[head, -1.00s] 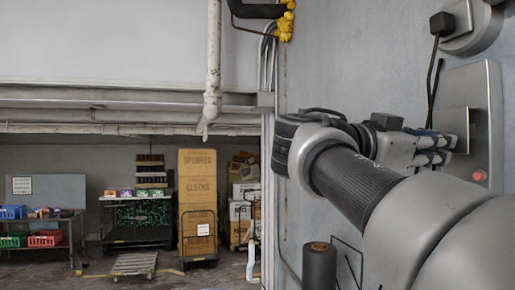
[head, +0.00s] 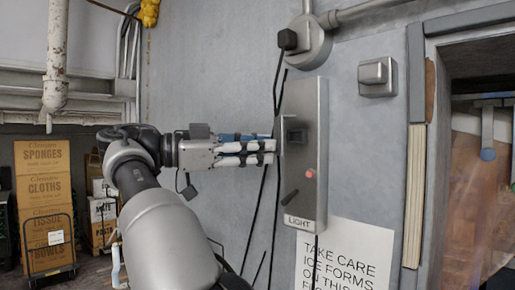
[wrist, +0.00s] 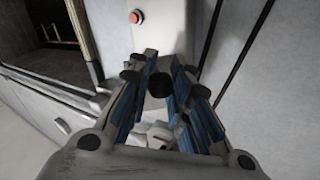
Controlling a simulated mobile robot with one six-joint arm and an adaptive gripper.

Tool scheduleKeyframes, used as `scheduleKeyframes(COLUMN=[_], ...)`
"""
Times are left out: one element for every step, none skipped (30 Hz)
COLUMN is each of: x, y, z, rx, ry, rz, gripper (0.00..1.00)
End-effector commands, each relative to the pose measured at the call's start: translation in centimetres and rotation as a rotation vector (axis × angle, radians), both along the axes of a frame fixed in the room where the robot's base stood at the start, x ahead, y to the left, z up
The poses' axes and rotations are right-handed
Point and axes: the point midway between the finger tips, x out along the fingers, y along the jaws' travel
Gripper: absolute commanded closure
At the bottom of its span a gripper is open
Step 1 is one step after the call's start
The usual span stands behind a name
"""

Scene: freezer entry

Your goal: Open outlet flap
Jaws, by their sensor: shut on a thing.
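My gripper (head: 272,152) is at the left edge of a tall grey panel (head: 308,105) marked LIGHT. Its fingers close around a small dark part (wrist: 160,85) in front of that panel. In the head view a dark square part (head: 294,131) shows beside the fingertips, but I cannot tell if it is the held part. A grey wall box with a square cover (head: 377,74), possibly the outlet flap, is up and right of the panel, apart from my gripper. Its cover looks closed. The fingers hide part of the contact.
A red button (head: 310,172) is on the panel, and shows in the wrist view (wrist: 136,16). A black plug (head: 288,39) with a hanging cord is above. A doorway (head: 475,150) opens at right. Stacked boxes (head: 43,190) stand at left.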

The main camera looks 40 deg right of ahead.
Motion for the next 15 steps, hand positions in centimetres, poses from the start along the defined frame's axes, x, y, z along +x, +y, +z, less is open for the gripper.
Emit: scheduleKeyframes(x=[0.06,0.07,0.09,0.09,0.09,0.09,0.08,0.08,0.08,0.07,0.07,0.07,0.07,0.07,0.07], y=[0.03,0.04,0.04,0.04,0.04,0.04,0.04,0.04,0.04,0.05,0.05,0.05,0.05,0.05,0.05], z=[-0.08,-0.08,-0.07,-0.07,-0.07,-0.07,-0.06,-0.06,-0.06,-0.07,-0.07,-0.07,-0.07,-0.07,-0.06], rx=[0.0,0.0,0.0,0.0,0.0,0.0,0.0,0.0,0.0,0.0,0.0,0.0,0.0,0.0,0.0], ry=[0.0,0.0,-0.001,0.0,0.0,0.0,0.0,0.0,0.0,0.0,0.0,0.0,0.0,0.0,0.0], rz=[-0.006,-0.007,-0.009,-0.01,-0.012,-0.012,-0.013,-0.013,-0.013,-0.013,-0.012,-0.012,-0.012,-0.012,-0.012], gripper=[1.0,1.0,1.0,1.0,1.0,1.0,1.0,1.0,1.0,1.0,1.0,1.0,1.0,1.0,0.81])
